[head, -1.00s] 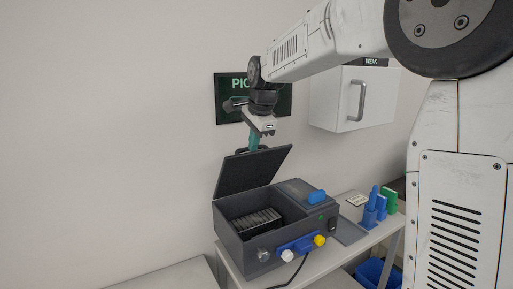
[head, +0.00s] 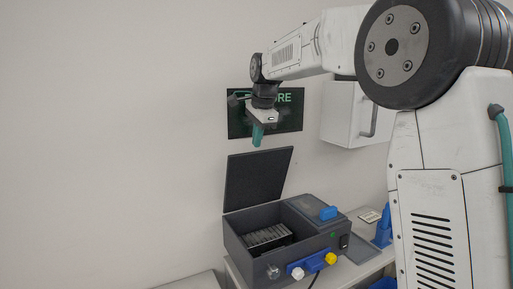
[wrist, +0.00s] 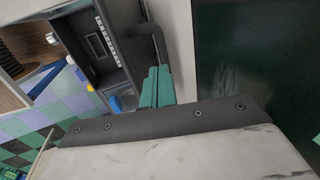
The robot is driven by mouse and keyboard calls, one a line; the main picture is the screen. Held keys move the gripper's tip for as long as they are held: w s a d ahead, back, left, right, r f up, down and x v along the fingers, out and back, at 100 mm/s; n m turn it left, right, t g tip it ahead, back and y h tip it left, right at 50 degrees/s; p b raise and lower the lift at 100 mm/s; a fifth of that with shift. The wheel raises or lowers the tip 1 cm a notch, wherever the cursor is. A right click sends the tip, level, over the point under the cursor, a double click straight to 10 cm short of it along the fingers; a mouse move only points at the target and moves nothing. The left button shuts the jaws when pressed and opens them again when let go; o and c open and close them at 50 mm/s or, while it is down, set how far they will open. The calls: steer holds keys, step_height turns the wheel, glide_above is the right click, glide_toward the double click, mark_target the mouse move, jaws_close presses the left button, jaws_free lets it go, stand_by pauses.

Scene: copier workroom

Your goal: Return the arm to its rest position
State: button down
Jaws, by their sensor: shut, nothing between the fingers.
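My gripper (head: 257,136) hangs from my outstretched arm in the head view, with its teal fingers together and empty. It is in front of the dark wall sign and above the raised lid (head: 258,178) of a dark grey box machine (head: 262,262), apart from the lid. The teal fingers also show side by side in the wrist view (wrist: 156,86). The lid stands open, and dark ribbed contents (head: 268,236) show inside the box.
A dark sign (head: 290,118) and a white cabinet (head: 346,112) are on the wall close to my arm. The machine, with blue, white and yellow parts on its front, stands on a light bench (head: 368,268). The wall area at left is clear.

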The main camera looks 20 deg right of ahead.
step_height(320, 180, up, 7)
steer(key=f+n, duration=0.1)
steer(key=s+f+n, duration=0.1)
steer(key=f, duration=0.1)
steer(key=s+f+n+g, duration=0.1)
steer(key=n, duration=0.1)
steer(key=shift+s+f, duration=0.1)
steer(key=shift+f, duration=0.15)
steer(key=s+f+n, duration=0.4)
steer(key=s+f, duration=0.1)
steer(key=s, duration=0.9)
steer(key=s+a+f+n, duration=0.1)
steer(key=s+f+n, duration=0.3)
steer(key=s, duration=1)
steer(key=s+f+n+g, duration=0.1)
steer(key=s+f+n, duration=0.3)
steer(key=s, duration=1)
step_height(320, 180, down, 3)
steer(key=shift+a+r+n, duration=0.1)
steer(key=shift+a+n, duration=0.1)
steer(key=shift+n, duration=0.2)
